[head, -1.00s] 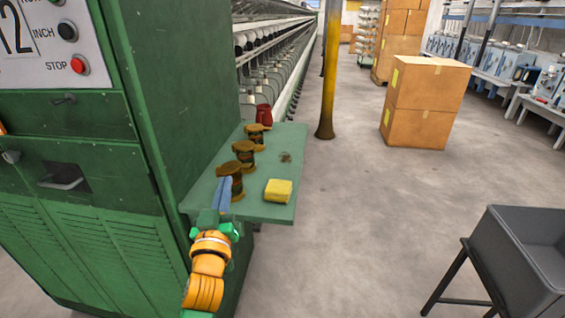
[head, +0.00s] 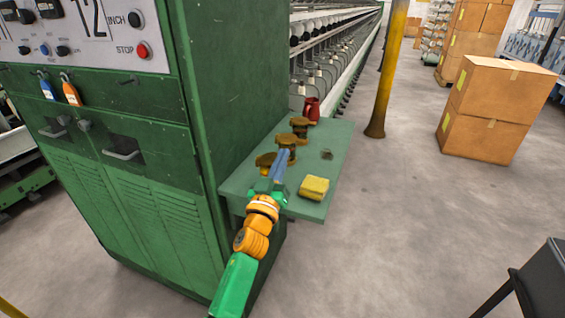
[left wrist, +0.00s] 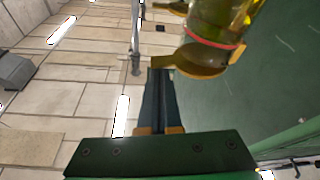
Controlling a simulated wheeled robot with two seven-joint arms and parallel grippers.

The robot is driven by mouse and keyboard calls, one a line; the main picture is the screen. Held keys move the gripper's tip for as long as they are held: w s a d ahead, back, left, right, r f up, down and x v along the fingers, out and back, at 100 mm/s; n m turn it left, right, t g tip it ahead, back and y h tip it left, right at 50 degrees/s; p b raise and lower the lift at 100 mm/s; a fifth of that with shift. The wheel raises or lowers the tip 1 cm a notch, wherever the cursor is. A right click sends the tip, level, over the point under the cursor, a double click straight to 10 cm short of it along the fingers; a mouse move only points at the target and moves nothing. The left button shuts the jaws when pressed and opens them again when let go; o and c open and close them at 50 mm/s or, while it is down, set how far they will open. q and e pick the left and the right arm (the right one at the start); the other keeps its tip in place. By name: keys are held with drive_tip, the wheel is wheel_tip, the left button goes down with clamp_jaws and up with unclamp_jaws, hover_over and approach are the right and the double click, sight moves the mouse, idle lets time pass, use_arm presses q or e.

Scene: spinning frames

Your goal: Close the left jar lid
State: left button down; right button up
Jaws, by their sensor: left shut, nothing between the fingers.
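Three amber-brown jars stand in a row on a green shelf (head: 240,184) at the machine's side: the near left jar (head: 265,160), a middle one (head: 286,142) and a far one (head: 299,126). My left gripper (head: 280,157) is shut and empty, its blue-grey fingers at the right side of the near jar and partly hiding the jars. In the left wrist view, the shut fingertips (left wrist: 160,72) are close to an amber, disc-like lid part (left wrist: 205,60) beside a glass jar with a red band (left wrist: 212,37). Contact cannot be told. My right gripper is out of view.
A yellow sponge (head: 313,188) and a small dark item (head: 327,154) lie on the shelf right of the jars. A red jug (head: 311,109) stands behind them. The green machine cabinet (head: 210,90) walls off the left.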

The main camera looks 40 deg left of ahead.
use_arm(q)
drive_tip(key=shift+d+f, duration=0.1)
drive_tip(key=shift+f, duration=0.2)
drive_tip(key=shift+f, duration=0.1)
drive_tip(key=shift+d+f+m+h+b, duration=0.1)
drive_tip(key=shift+f+m+h+b, duration=0.4)
drive_tip(key=shift+m, duration=0.4)
drive_tip(key=shift+f+m+h+b, duration=0.35)
drive_tip(key=shift+f+m+h, duration=0.1)
drive_tip(key=shift+m, duration=0.65)
drive_tip(key=shift+r, duration=0.1)
